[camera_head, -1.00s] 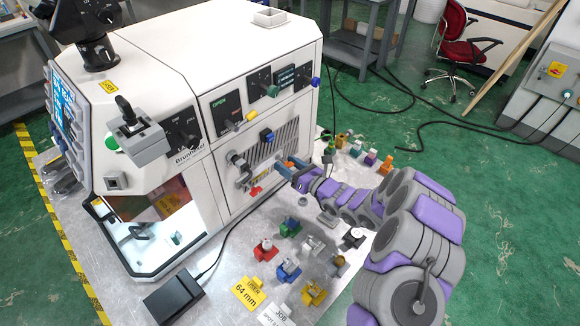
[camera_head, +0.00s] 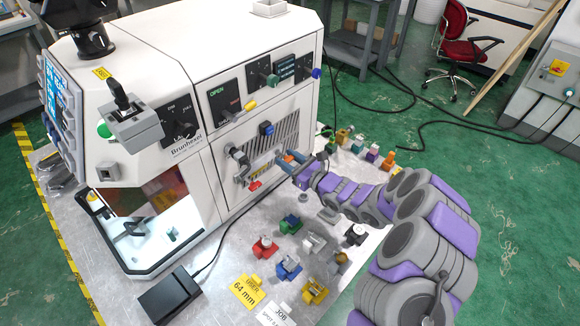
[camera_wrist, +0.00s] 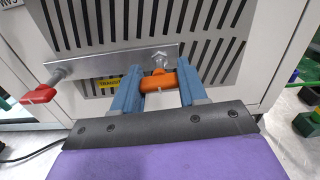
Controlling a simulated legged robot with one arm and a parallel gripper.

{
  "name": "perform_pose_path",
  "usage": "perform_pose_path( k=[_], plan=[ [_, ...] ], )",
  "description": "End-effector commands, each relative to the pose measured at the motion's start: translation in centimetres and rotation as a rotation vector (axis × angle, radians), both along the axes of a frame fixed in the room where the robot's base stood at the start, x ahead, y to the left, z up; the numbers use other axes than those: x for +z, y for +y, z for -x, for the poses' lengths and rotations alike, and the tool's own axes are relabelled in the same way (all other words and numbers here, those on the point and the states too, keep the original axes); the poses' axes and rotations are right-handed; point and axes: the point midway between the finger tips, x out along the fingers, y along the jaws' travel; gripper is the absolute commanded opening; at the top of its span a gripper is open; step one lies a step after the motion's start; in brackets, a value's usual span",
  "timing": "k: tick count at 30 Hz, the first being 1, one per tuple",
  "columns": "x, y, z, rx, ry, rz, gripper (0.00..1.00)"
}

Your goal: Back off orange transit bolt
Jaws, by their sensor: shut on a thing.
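The orange transit bolt (camera_wrist: 158,82) shows in the wrist view as an orange cross-handle on a metal stud, in front of the machine's slotted panel. My gripper (camera_wrist: 159,76) is shut on it, with one blue finger at each end of the handle. A flat metal bar (camera_wrist: 115,62) runs left from behind the bolt to a red handle (camera_wrist: 40,94). In the head view my gripper (camera_head: 288,162) is against the side of the white machine (camera_head: 215,130), by the vent. The orange bolt is too small there to make out clearly.
A yellow "TRANSIT" label (camera_wrist: 108,83) is partly covered by the bar and finger. Several coloured fixtures, such as a red one (camera_head: 264,248), stand on the metal table (camera_head: 225,255) below my arm. A black pedal (camera_head: 168,295) sits at the front.

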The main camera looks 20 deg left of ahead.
Motion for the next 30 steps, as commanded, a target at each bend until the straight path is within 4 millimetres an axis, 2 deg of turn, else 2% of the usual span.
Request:
perform_pose_path(
  k=[5,16,24,30],
  plan=[
    [-0.15,-0.08,-0.15,-0.003,-0.087,0.035,0.18],
    [-0.06,-0.08,-0.16,-0.003,-0.123,0.052,0.18],
    [-0.02,-0.13,-0.33,-0.005,-0.421,0.177,0.18],
    [-0.05,-0.22,-0.35,-0.006,-0.498,0.209,0.18]
  ],
)
